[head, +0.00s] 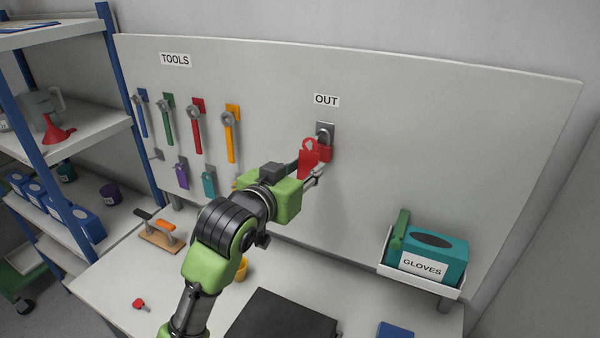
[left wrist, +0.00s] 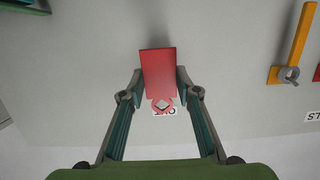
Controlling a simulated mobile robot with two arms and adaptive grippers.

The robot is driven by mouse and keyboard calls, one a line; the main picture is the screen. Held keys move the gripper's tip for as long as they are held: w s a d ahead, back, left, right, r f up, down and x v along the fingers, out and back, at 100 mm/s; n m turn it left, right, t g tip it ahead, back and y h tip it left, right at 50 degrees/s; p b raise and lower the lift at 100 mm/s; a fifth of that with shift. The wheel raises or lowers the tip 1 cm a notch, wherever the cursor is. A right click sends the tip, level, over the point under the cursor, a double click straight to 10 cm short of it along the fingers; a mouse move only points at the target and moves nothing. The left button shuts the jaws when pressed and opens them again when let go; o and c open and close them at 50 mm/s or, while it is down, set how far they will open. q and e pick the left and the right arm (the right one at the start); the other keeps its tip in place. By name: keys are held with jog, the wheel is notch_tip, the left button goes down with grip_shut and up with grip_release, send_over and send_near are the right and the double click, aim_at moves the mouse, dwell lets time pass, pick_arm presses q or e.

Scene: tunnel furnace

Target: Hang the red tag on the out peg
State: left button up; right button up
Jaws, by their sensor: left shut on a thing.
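The red tag (head: 309,160) is held by my left gripper (head: 314,178) in front of the white board, just left of and below the out peg (head: 325,130). Its ringed end points up in the head view. In the left wrist view the red tag (left wrist: 158,75) sits between the two fingers of my left gripper (left wrist: 159,88), with its ring over the upside-down OUT label (left wrist: 172,112). My right gripper is out of view.
Tools hang at the left of the board, including an orange wrench (head: 232,135). A white bin (head: 420,275) with a glove box (head: 437,258) is at the lower right. A black slab (head: 285,315) lies on the table. The board right of the peg is clear.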

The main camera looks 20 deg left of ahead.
pick_arm(q)
jog(key=shift+w, duration=0.8)
jog(key=shift+w+d+f, duration=0.15)
jog(key=shift+w, duration=0.3)
jog(key=shift+w+d, duration=0.15)
jog(key=shift+w, duration=0.6)
jog(key=shift+w+f, duration=0.25)
jog(key=shift+w, duration=0.3)
jog(key=shift+w+d+f, duration=0.1)
jog(key=shift+w+d, duration=0.05)
jog(key=shift+w, duration=0.05)
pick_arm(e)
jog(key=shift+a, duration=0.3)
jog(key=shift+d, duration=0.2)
